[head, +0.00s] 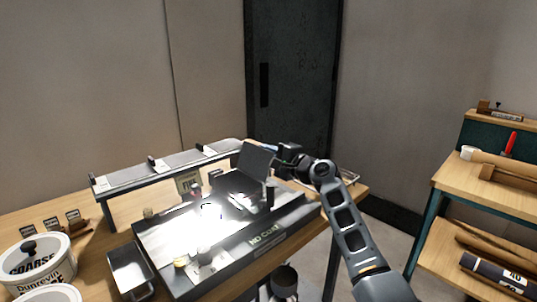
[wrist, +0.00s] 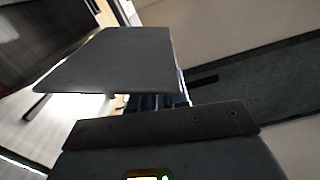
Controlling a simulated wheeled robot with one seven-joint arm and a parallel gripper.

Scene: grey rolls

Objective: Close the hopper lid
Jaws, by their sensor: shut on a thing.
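The hopper lid (head: 258,160) is a dark flat panel, raised and tilted up above the dark hopper (head: 232,183) on the workbench. In the wrist view the dark grey panel ahead of my gripper looks like the same lid (wrist: 115,62). My gripper (head: 280,152) is at the lid's upper right edge and is shut on it. The fingertips are too small and dark in the head view to show the exact contact, and the wrist view does not show them clearly.
A shallow dark tray (head: 225,250) with a bright lit surface surrounds the hopper's foot. A raised rail (head: 120,186) runs behind it. A metal bin (head: 130,270) and white tubs (head: 38,262) stand at left. A shelf unit (head: 485,190) stands at right, across clear floor.

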